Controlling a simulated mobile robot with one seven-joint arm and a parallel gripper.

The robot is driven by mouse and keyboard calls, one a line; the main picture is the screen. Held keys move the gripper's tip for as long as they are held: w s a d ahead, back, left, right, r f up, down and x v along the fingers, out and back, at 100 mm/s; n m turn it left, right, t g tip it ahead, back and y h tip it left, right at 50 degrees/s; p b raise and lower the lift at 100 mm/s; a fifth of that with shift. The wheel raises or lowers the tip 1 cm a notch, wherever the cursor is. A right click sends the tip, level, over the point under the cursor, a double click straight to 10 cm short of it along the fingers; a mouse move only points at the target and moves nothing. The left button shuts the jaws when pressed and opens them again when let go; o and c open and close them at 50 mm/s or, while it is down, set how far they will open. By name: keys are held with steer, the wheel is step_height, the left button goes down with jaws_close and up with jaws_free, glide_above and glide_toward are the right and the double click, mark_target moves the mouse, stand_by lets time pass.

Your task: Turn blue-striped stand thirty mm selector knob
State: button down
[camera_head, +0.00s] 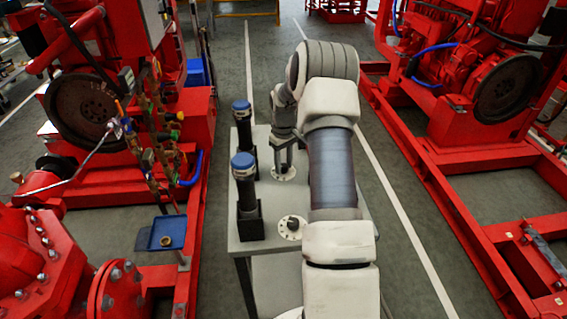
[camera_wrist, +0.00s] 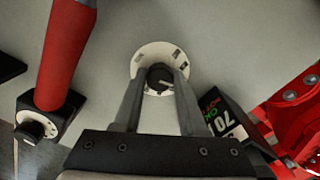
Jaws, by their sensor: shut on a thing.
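My gripper (camera_head: 284,160) points down at the far round white dial plate (camera_head: 285,176) on the grey table. In the wrist view its two fingers (camera_wrist: 159,82) are shut on a small black selector knob (camera_wrist: 158,75) at the middle of the white plate, with dark marks around its rim. A nearer dial with a dark knob (camera_head: 292,223) sits free on the table. Two black stands with blue-topped cylinders stand left of the dials, the far one (camera_head: 242,110) and the near one (camera_head: 244,164). I cannot make out which stand has blue stripes.
In the wrist view a red cylinder in a black base (camera_wrist: 55,115) with a small dial is at left. A black block with a white label (camera_wrist: 222,120) is close right of the fingers. Red machines (camera_head: 470,80) flank the grey table (camera_head: 262,244).

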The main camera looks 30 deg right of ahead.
mark_target(283, 166)
steer(key=shift+n, duration=0.4)
steer(key=shift+c, duration=2.3)
jaws_free()
steer(key=shift+r, duration=0.1)
step_height(283, 166, up, 17)
steer(key=p, duration=0.2)
steer(key=shift+r, duration=0.15)
